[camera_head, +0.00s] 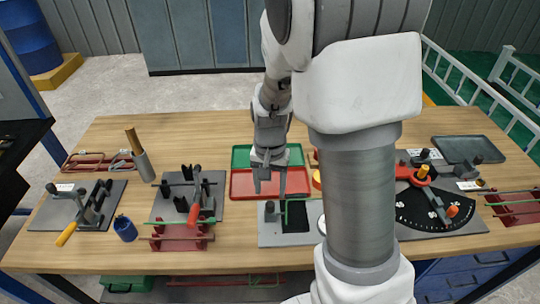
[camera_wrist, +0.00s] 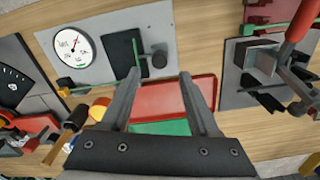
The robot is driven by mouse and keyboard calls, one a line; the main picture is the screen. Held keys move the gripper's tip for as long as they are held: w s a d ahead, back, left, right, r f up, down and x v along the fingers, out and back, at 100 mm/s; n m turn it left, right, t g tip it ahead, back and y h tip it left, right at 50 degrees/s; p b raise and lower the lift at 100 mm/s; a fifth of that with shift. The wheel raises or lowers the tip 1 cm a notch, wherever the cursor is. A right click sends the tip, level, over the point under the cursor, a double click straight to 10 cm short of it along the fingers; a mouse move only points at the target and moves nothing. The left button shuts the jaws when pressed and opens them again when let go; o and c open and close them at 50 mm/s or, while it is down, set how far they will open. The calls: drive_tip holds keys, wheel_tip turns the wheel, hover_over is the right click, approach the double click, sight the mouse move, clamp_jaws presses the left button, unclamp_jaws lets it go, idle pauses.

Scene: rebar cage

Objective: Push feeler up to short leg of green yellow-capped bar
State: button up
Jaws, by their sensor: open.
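A grey gauge plate (camera_head: 268,237) carries a black pad and a thin green bar (camera_head: 287,212), partly hidden by my arm. In the wrist view the plate shows with a round white dial (camera_wrist: 73,47), the black pad (camera_wrist: 122,60) and a dark knobbed post (camera_wrist: 158,57) beside the pad. This post may be the feeler; I cannot tell whether it touches the green bar.
A red tray (camera_head: 242,187) and a green tray (camera_head: 241,155) lie behind the plate. A bending fixture with a red-handled lever (camera_head: 195,208) stands left; a black angle dial (camera_head: 420,208) lies right. A blue cup (camera_head: 125,229) stands at the front left.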

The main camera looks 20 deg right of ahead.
sight(270, 203)
wheel_tip(270, 203, up, 12)
drive_tip(key=shift+p, duration=0.4)
drive_tip(key=s+a+r+n+t, duration=0.1)
drive_tip(key=s+r+n+t, duration=0.4)
drive_tip(key=s+r, duration=0.4)
drive_tip(key=s+n, duration=0.1)
drive_tip(key=s, duration=0.5)
drive_tip(key=shift+a+r+t, duration=0.15)
drive_tip(key=shift+a+t, duration=0.05)
drive_tip(key=shift+t, duration=0.1)
